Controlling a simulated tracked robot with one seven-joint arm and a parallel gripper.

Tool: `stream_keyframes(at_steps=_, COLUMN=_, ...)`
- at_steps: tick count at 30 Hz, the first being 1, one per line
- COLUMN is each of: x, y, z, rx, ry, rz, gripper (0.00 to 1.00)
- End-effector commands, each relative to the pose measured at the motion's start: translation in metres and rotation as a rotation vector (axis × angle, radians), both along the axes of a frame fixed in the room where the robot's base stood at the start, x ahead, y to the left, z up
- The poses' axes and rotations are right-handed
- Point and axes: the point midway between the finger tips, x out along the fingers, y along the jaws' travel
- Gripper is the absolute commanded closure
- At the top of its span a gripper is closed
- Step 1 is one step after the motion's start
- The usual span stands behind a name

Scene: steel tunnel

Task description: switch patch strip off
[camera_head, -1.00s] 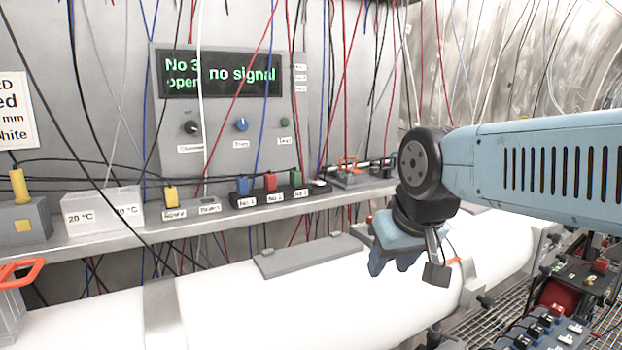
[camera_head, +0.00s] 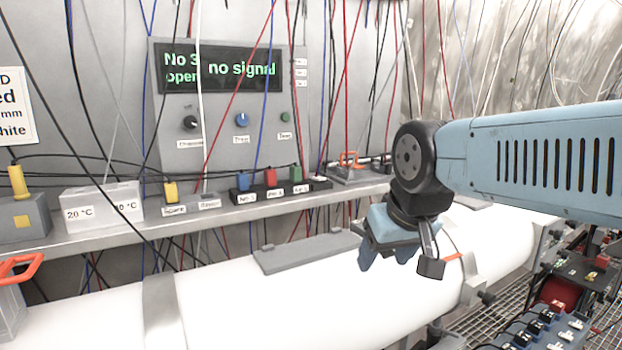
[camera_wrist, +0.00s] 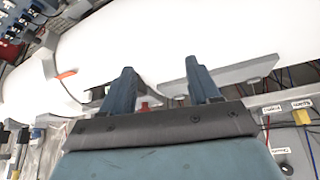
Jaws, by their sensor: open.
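The patch strip (camera_head: 284,194) is a black block on the shelf with a blue plug (camera_head: 243,183), a red plug (camera_head: 270,178) and a green plug (camera_head: 296,174) in it. Small labels run along its front. A small pale piece (camera_head: 320,183) shows at its right end; I cannot tell which way it is set. My gripper (camera_head: 382,258) is open and empty, fingers down, in front of the shelf and to the right of the strip. In the wrist view its two fingers (camera_wrist: 160,70) are spread apart before the white pipe. I cannot make out the strip there.
The white pipe (camera_head: 230,300) runs below the shelf (camera_head: 100,236). A display panel (camera_head: 215,130) reads "No 3 open" and "no signal". A yellow plug (camera_head: 171,190) stands left of the strip, and a device with an orange handle (camera_head: 349,158) right of it. Loose cables hang in front.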

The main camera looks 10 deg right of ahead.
Motion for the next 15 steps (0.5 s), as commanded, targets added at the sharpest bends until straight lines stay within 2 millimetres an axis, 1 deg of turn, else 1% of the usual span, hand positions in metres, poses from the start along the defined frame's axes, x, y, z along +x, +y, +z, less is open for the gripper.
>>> stream_keyframes(at_steps=1, x=0.0, y=0.0, z=0.0, rx=0.0, ry=0.0, rz=0.0, gripper=0.43)
stream_keyframes(at_steps=2, x=0.0, y=0.0, z=0.0, rx=0.0, ry=0.0, rz=0.0, gripper=0.46)
stream_keyframes(at_steps=15, x=0.0, y=0.0, z=0.0, rx=0.0, ry=0.0, rz=0.0, gripper=0.88)
